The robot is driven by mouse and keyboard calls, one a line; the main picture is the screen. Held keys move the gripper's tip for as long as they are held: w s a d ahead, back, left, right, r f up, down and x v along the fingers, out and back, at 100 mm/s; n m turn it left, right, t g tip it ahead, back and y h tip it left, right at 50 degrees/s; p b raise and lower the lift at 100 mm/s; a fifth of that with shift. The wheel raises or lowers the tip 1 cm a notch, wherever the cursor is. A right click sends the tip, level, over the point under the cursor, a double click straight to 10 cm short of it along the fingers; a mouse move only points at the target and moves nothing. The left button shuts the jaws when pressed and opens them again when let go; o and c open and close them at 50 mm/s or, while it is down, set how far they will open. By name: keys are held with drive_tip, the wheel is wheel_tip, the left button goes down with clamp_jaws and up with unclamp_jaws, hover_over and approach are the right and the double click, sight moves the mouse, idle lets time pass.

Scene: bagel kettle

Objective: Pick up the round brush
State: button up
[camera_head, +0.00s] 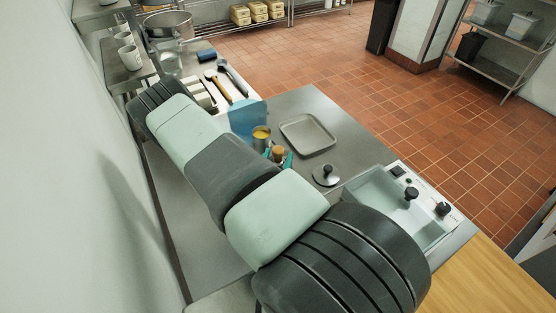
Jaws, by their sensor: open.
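A small round brown-topped object, which looks like the round brush (278,152), stands on the grey metal counter (335,115) near the middle of the camera_head view. Teal fingertips of my gripper (278,158) show on either side of it, apart from each other, so the gripper looks open around or just above the object. Whether the fingers touch it cannot be told. My arm hides the rest of the gripper and the counter to the left.
A can with yellow contents (261,134) and a blue translucent panel (248,117) stand close behind. A grey tray (307,135), a black-knobbed lid (327,175) and a basin unit (395,208) lie to the right. Long-handled utensils (234,80) lie farther back.

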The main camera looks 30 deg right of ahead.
drive_tip(key=shift+w+d, duration=0.3)
drive_tip(key=shift+w, duration=0.05)
drive_tip(key=shift+c, duration=0.2)
drive_tip(key=c, duration=1)
drive_tip(key=shift+r, duration=0.1)
wheel_tip(320, 180, up, 10)
drive_tip(key=shift+f, duration=0.1)
